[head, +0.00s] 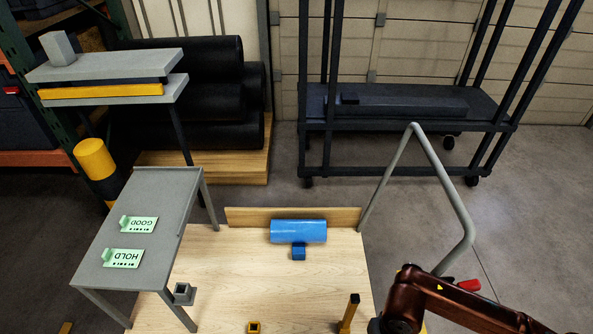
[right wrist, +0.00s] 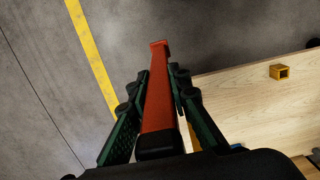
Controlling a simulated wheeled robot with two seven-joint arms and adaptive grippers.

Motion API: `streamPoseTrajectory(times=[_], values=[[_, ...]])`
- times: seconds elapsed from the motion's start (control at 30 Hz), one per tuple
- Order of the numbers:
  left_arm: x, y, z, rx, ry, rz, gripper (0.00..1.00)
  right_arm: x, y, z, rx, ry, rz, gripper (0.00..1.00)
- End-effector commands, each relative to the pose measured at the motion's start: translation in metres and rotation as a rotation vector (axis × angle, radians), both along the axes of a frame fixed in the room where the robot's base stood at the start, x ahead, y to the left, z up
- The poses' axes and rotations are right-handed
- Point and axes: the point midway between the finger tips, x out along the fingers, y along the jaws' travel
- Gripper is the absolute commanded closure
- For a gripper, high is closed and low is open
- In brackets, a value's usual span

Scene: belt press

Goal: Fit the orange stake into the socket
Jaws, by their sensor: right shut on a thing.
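The orange stake (right wrist: 158,100) is a straight red-orange bar with a dark block at its near end, in the right wrist view. My right gripper (right wrist: 157,84) is shut on it, one green finger on each side, and its far end sticks out past the fingertips over the floor. A grey square socket (head: 184,293) and a blue one (head: 298,253) show too. My left gripper is not in view.
A yellow post (head: 349,313) stands upright on the wooden table (head: 235,270). A blue cylinder (head: 298,231) lies near its back board. A grey stand (head: 165,205) with GOOD and HOLD plates is at left. A bent grey rail (head: 447,190) rises at right.

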Motion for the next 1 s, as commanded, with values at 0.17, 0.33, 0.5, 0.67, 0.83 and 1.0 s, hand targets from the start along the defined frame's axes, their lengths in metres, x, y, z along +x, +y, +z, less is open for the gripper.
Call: streamPoseTrajectory(times=[0.17, 0.33, 0.5, 0.67, 0.83, 1.0], values=[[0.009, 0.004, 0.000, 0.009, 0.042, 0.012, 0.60, -0.001, 0.000, -0.087, 0.001, 0.054, 0.001, 1.00], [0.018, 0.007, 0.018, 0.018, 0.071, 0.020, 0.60, -0.004, 0.000, -0.147, 0.000, 0.087, 0.000, 1.00], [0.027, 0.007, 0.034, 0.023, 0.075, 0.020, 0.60, -0.007, 0.000, -0.190, 0.000, 0.112, 0.000, 1.00], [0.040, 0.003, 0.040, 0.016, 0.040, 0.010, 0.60, -0.010, 0.000, -0.227, 0.000, 0.141, -0.001, 1.00], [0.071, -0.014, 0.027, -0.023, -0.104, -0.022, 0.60, -0.013, 0.000, -0.253, 0.000, 0.176, -0.001, 1.00], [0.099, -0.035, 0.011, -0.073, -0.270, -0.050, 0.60, -0.013, 0.000, -0.256, 0.001, 0.199, -0.001, 1.00]])
